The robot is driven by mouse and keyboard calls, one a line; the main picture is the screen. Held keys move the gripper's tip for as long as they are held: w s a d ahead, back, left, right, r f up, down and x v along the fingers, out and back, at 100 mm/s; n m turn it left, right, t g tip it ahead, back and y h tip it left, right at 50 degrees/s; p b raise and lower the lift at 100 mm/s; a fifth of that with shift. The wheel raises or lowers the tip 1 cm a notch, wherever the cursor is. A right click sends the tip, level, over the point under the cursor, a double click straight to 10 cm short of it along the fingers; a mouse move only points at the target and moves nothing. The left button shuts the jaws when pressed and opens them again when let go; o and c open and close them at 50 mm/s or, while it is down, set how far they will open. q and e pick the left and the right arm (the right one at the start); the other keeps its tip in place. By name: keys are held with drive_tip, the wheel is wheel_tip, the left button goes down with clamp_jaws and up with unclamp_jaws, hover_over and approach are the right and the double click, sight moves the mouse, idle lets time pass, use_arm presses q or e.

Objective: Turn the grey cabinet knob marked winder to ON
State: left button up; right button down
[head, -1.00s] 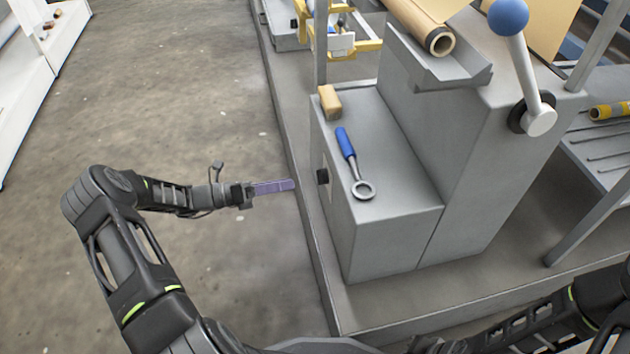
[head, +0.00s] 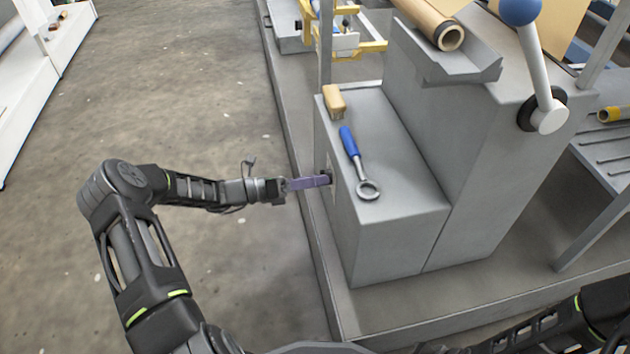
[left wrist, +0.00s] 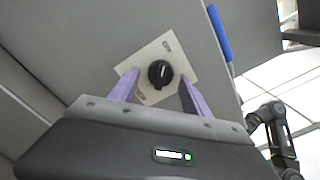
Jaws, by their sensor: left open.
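The grey cabinet (head: 398,225) stands on a low plinth right of my left arm. Its black knob (left wrist: 160,73) sits on a pale label plate (left wrist: 150,56) in the left wrist view, with a light pointer line on it; the lettering is too small to read. My left gripper (head: 326,180) reaches the cabinet's left face in the head view. Its two purple fingers (left wrist: 157,88) are open, one on each side of the knob with gaps showing. In the head view the fingers mostly hide the knob. My right gripper is not in view.
A wooden-backed brush (head: 334,98) and a blue-handled ring wrench (head: 350,145) lie on the cabinet top. A lever with a blue ball (head: 520,10) stands at the upper right. The floor (head: 190,80) left of the plinth is clear.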

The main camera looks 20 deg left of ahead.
use_arm(q)
clamp_jaws()
idle(0.4)
drive_tip(key=shift+m, duration=0.3)
drive_tip(key=m+p, duration=0.1)
drive_tip(key=m, duration=0.4)
drive_tip(key=m+p, duration=0.1)
drive_tip(key=m, duration=1.1)
drive_tip(key=shift+w+a+p, duration=0.25)
drive_tip(key=shift+p, duration=0.15)
drive_tip(key=shift+m, duration=0.3)
unclamp_jaws()
